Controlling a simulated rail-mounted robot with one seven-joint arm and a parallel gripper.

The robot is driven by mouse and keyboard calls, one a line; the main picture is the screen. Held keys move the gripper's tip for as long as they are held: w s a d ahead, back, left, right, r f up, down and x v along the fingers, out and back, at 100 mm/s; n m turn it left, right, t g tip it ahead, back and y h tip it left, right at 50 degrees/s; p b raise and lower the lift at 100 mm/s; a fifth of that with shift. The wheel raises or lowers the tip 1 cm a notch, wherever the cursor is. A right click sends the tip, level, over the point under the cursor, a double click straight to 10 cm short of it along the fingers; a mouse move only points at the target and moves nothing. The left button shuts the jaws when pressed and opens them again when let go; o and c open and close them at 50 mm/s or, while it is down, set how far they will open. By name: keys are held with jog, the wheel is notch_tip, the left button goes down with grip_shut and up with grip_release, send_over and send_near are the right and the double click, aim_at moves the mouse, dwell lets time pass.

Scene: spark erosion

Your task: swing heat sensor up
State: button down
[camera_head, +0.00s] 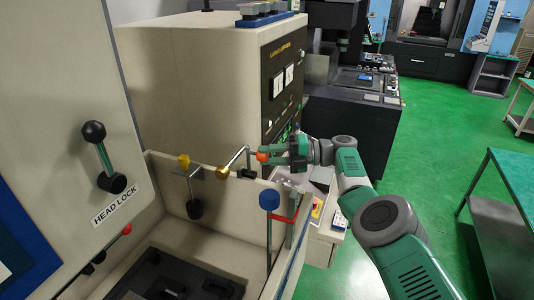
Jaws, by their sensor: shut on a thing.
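A bent metal rod with a brass-coloured ball (222,172) at its left end stands at the tank's back wall. It appears to be the heat sensor, though no label on it can be read. The rod slopes up to the right from the ball, then bends down to a dark mount (247,174) on the wall's rim. My gripper (262,156) reaches in from the right, its orange tips at the rod's upright part. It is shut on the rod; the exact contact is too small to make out.
A yellow-topped fitting with a dark bulb (194,209) hangs left of the rod. A blue-knobbed rod (269,201) and a red clamp (284,219) stand at the tank's right wall. The head lock lever (104,158) is at the left. A beige cabinet (190,75) rises behind.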

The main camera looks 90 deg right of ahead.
jog(key=shift+d, duration=0.1)
dwell(0.4)
jog(key=c, duration=1)
grip_release()
jog(key=shift+s, duration=0.1)
jog(key=s+b, duration=0.1)
jog(key=s, duration=0.1)
jog(key=s+b, duration=0.1)
jog(key=s, duration=0.2)
jog(key=s+b, duration=0.1)
jog(key=s, duration=0.1)
jog(key=shift+s+r, duration=0.25)
jog(key=shift+s, duration=0.1)
